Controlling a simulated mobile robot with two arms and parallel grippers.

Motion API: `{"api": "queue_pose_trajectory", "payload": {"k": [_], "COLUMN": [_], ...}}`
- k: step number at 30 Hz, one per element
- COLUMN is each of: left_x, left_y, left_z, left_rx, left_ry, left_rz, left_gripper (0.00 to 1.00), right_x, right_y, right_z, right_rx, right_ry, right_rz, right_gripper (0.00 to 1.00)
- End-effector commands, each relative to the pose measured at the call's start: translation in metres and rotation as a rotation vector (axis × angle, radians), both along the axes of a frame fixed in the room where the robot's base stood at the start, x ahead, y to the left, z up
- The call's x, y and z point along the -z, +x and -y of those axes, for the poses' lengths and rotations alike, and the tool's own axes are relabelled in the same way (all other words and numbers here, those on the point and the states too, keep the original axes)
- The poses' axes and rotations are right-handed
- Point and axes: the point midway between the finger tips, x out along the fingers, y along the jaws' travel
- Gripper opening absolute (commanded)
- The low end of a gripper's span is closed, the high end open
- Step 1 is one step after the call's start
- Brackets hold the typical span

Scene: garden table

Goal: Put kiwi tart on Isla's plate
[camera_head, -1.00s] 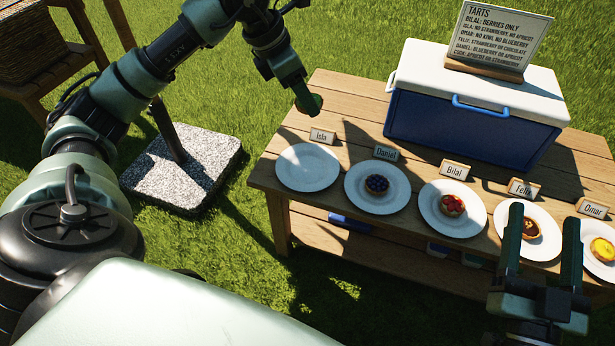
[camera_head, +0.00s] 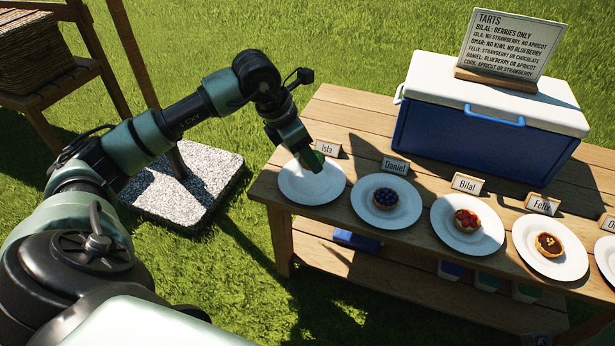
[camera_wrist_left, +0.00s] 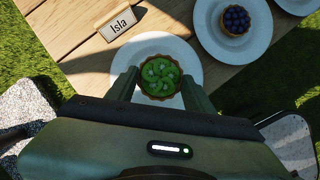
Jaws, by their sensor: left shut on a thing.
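My left gripper (camera_head: 314,160) is above Isla's plate (camera_head: 298,188), a white plate at the left end of the table behind which stands the card "Isla" (camera_head: 327,148). In the left wrist view the gripper (camera_wrist_left: 160,88) is shut on the kiwi tart (camera_wrist_left: 159,78), a round crust with green slices. The plate (camera_wrist_left: 193,62) shows around and beneath the tart in that view. I cannot tell whether the tart touches the plate. In the head view the tart is mostly hidden by the gripper. My right gripper is out of view.
A blueberry tart (camera_head: 386,198) sits on Daniel's plate (camera_head: 362,212), just right of Isla's. Plates with a berry tart (camera_head: 466,220) and a chocolate-looking tart (camera_head: 549,244) follow. A blue cooler (camera_head: 470,140) with a sign (camera_head: 506,46) on its lid stands behind them.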

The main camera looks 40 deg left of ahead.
Motion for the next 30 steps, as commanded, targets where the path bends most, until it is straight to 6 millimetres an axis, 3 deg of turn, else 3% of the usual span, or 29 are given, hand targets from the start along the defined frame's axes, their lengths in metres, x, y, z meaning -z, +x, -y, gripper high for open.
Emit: {"api": "queue_pose_trajectory", "payload": {"k": [1,8,15,26,27,30], "left_x": [0.01,0.024,0.059,0.063,0.062,0.062], "left_y": [0.0,0.0,0.0,0.0,0.0,0.0], "left_z": [0.0,0.0,0.0,0.0,0.0,0.0], "left_rx": [-0.001,-0.001,0.0,0.0,0.0,0.0], "left_ry": [-0.001,-0.001,-0.001,0.0,0.0,0.0], "left_rz": [0.001,0.001,0.001,0.002,0.002,0.002], "left_gripper": [0.12,0.12,0.12,0.12,0.6,0.61], "right_x": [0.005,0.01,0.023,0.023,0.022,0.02], "right_y": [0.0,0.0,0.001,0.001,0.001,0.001], "right_z": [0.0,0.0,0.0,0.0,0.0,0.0], "right_rx": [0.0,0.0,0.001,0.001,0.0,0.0], "right_ry": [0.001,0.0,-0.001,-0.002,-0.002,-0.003], "right_rz": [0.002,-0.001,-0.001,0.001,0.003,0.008], "right_gripper": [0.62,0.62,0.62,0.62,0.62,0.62]}}
